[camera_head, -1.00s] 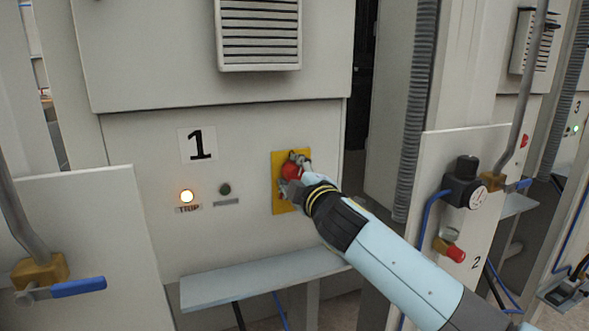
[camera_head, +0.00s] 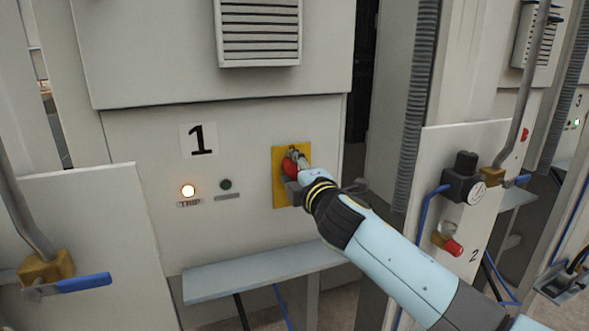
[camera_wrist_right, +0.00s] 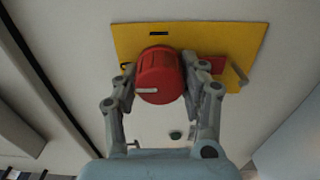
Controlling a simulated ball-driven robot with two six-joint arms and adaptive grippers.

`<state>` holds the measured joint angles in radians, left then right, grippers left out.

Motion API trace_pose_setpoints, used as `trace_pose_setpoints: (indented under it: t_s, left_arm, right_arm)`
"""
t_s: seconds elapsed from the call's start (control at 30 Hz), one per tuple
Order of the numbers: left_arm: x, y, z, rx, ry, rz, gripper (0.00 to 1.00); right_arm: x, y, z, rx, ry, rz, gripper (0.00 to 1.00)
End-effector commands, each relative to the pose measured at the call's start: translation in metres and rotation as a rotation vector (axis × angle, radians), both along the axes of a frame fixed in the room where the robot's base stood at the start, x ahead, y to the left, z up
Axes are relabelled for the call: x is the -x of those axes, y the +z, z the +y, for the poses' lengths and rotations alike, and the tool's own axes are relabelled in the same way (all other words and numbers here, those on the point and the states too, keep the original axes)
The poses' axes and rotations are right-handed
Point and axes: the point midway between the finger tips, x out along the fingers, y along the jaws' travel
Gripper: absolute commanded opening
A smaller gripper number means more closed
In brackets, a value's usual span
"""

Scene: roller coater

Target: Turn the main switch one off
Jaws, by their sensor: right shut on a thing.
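The main switch one is a red round knob (camera_head: 290,168) on a yellow plate (camera_head: 279,199), on the panel marked 1. In the right wrist view the knob (camera_wrist_right: 158,72) faces me, and its white mark lies nearly level with the picture. My right gripper (camera_head: 296,170) is shut on the knob, a finger on each side of it; the fingers (camera_wrist_right: 160,80) show in the wrist view too. They cover part of the knob in the head view. My left gripper is out of view.
A grey ledge (camera_head: 235,280) juts out below. A blue-handled valve (camera_head: 82,283) stands at left, and a gauge unit (camera_head: 465,185) at right, beside my arm.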

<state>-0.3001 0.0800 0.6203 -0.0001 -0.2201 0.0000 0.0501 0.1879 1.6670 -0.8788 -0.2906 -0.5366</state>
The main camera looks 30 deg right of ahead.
Motion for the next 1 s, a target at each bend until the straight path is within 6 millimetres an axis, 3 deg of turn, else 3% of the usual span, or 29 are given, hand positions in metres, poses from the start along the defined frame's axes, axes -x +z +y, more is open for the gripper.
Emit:
trace_pose_setpoints:
  t_s: [0.1,0.13,0.3,0.67,1.0]
  left_arm:
    - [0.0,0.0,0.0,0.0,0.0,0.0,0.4]
    - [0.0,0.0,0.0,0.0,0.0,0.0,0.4]
    - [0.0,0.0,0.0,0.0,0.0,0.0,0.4]
    - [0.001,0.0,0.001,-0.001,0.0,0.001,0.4]
    - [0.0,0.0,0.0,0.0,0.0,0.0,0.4]
  right_arm:
    - [0.001,-0.002,0.0,0.0,0.0,0.004,0.1]
    - [0.001,-0.002,0.0,0.0,0.0,0.004,0.44]
    - [0.001,-0.002,0.0,-0.001,0.0,0.003,0.66]
    - [0.007,-0.001,0.002,0.0,0.0,0.001,0.66]
    - [0.075,-0.002,0.018,-0.002,0.001,0.004,0.66]
